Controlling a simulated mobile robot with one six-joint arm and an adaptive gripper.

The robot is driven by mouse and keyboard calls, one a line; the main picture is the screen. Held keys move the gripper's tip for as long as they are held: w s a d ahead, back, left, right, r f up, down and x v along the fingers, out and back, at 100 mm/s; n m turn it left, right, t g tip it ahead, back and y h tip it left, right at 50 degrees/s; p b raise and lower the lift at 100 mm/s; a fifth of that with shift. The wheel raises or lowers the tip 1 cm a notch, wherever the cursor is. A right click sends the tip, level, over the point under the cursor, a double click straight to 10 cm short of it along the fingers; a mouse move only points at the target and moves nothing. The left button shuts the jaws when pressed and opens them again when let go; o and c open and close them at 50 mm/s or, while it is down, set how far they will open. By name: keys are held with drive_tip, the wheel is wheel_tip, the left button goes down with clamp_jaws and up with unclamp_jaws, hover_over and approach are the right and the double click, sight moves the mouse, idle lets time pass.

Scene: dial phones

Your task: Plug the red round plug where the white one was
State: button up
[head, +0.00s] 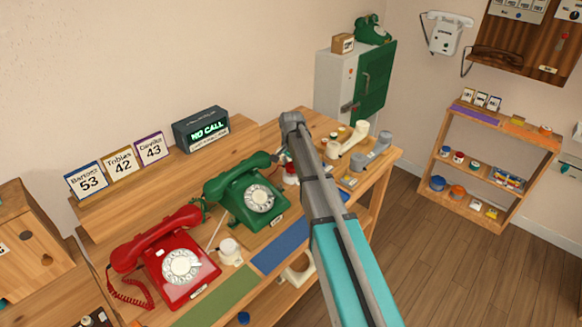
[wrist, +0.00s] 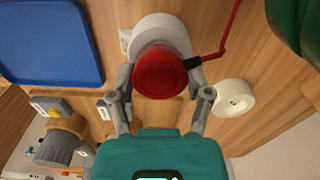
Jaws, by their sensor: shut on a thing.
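In the wrist view, a red round plug (wrist: 161,76) sits between the two fingers of my gripper (wrist: 159,84), which is shut on it. A red cord (wrist: 224,42) leaves the plug's side. A white round base (wrist: 157,27) shows behind the plug; I cannot tell whether the plug touches it or is seated in it.
A green dial phone (head: 243,200) and a red dial phone (head: 170,258) stand on the wooden bench. A white round piece (head: 229,250) is beside the red phone. A blue tray (wrist: 50,42) lies left in the wrist view.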

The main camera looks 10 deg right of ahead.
drive_tip(key=shift+f+b, duration=0.5)
drive_tip(key=shift+f, duration=0.05)
drive_tip(key=o, duration=1)
drive_tip(key=shift+o, duration=0.2)
drive_tip(key=shift+w+r, duration=0.1)
drive_tip(key=shift+r, duration=0.05)
